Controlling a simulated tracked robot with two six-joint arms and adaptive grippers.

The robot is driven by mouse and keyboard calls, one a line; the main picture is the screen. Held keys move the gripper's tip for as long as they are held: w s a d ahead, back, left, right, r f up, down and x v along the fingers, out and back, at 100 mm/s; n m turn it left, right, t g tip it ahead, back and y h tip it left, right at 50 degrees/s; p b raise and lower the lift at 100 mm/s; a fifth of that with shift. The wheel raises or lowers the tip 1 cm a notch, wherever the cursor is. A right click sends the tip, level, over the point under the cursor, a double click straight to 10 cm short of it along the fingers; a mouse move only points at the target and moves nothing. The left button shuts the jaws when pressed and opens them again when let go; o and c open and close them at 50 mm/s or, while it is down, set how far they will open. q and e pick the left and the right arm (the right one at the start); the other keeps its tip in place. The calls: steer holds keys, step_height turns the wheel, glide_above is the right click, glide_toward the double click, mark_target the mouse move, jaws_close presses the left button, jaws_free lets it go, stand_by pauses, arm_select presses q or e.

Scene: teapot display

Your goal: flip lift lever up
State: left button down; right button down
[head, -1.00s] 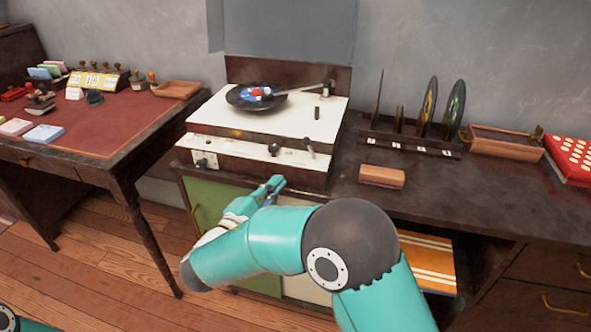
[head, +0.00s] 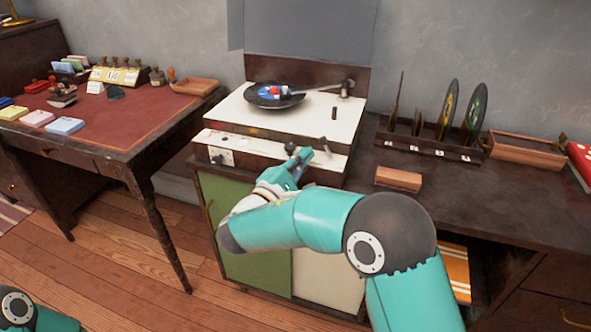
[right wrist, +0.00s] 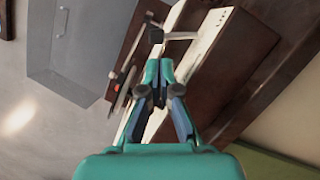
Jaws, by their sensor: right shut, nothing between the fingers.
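The record player (head: 225,107) stands on the cabinet, with a cream top and a front control ledge. A black record (head: 262,101) lies on it under the tonearm (head: 322,87). On the front ledge are a dark round knob (head: 290,147) and, to its right, a small slanted lever (head: 325,145). My right gripper (head: 303,156) is shut and empty at the ledge, just below and between knob and lever; contact cannot be told. In the right wrist view, its closed fingertips (right wrist: 158,68) lie just below a pale metal bar (right wrist: 180,36) with a dark end. My left gripper is out of view.
A brown block (head: 398,179) lies right of the player, before a record rack (head: 425,146). A wooden tray (head: 525,150) is further right. The red-topped desk (head: 120,125) at left holds stamps and cards. Cabinet top near the block is clear.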

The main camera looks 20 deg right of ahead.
mark_target(327, 148)
steer(key=shift+x, duration=1.45)
